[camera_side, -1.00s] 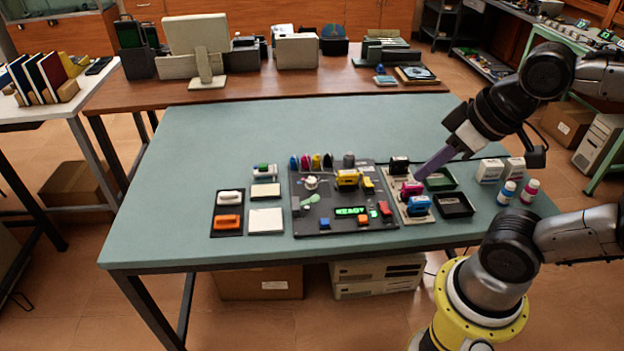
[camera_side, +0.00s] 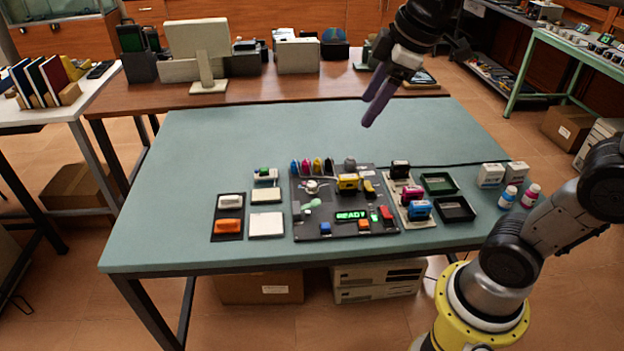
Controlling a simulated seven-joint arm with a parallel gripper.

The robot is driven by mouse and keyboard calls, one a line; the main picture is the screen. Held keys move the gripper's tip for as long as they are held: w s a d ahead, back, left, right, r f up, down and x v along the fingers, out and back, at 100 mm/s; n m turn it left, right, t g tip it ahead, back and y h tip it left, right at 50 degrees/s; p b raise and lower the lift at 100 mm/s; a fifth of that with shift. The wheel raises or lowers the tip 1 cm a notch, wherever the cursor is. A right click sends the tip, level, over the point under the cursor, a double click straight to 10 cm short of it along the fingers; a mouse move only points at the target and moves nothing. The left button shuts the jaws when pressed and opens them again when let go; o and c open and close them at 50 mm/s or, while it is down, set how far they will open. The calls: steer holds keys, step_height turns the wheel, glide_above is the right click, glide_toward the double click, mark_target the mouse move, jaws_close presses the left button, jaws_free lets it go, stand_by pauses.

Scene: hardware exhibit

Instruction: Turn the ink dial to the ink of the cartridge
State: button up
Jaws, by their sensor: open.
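The ink dial (camera_side: 312,186) is a small light knob at the upper left of the dark control panel (camera_side: 343,216). Which way it points is too small to tell. Several coloured ink markers, including magenta, yellow and black, stand along the panel's back edge above it. A yellow cartridge (camera_side: 348,183) sits on the panel right of the dial. Black, magenta and blue cartridges (camera_side: 419,209) stand on a pale rack right of the panel. My gripper (camera_side: 373,106) has purple fingers, is open and empty, and hangs in the air above the table's back part, clear of the panel.
A green-lit display (camera_side: 351,216) reads READY. Two dark trays (camera_side: 440,183), white boxes (camera_side: 490,175) and two bottles stand to the right. A tray with white and orange blocks (camera_side: 228,226) and pale pads lie left. The table's back (camera_side: 250,130) is clear.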

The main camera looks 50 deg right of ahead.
steer(key=w+d+f+n+g, duration=0.1)
steer(key=w+d, duration=0.1)
steer(key=w, duration=0.5)
steer(key=g, duration=0.4)
glide_above(312, 184)
step_height(312, 184, down, 18)
steer(key=shift+n, duration=0.3)
step_height(312, 184, down, 13)
steer(key=shift+f, duration=0.15)
jaws_close()
